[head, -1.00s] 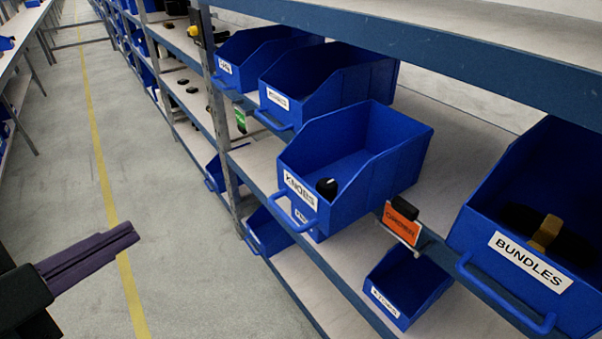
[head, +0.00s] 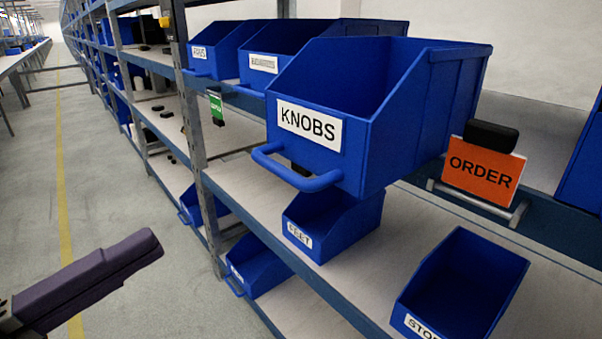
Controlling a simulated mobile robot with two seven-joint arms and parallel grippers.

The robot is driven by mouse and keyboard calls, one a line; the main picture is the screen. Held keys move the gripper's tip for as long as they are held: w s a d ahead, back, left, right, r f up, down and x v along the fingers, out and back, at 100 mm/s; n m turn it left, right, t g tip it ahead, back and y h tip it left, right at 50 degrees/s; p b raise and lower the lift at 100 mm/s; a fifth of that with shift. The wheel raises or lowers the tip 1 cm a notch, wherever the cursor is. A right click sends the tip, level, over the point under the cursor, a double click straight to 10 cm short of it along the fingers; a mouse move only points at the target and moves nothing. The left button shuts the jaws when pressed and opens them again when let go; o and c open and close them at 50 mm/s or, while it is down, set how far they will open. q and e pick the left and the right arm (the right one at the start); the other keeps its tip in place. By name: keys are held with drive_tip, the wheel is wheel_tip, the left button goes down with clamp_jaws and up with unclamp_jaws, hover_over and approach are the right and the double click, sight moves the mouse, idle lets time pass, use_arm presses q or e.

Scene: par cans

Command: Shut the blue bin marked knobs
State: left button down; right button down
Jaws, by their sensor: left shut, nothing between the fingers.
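The blue bin marked KNOBS (head: 412,125) stands on the middle shelf level, its white label and blue bar handle (head: 297,172) facing left. Its front juts out past the shelf edge over the lower bins. I see no contents from this angle. My left gripper (head: 155,245) is at the lower left over the floor, shut and empty, well apart from the bin and its handle. My right gripper is not in view.
An orange ORDER sign (head: 483,168) is clipped right of the bin. Blue bins marked FEET (head: 333,228) and another (head: 470,285) sit below. More bins (head: 225,47) stand behind. A grey post (head: 183,90) rises left of the bin. The aisle floor (head: 100,200) is clear.

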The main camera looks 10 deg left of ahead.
sight(272, 171)
use_arm(q)
drive_tip(key=x, duration=1.1)
drive_tip(key=shift+w+d+r+p, duration=0.1)
drive_tip(key=shift+w+p, duration=0.05)
drive_tip(key=shift+p, duration=0.25)
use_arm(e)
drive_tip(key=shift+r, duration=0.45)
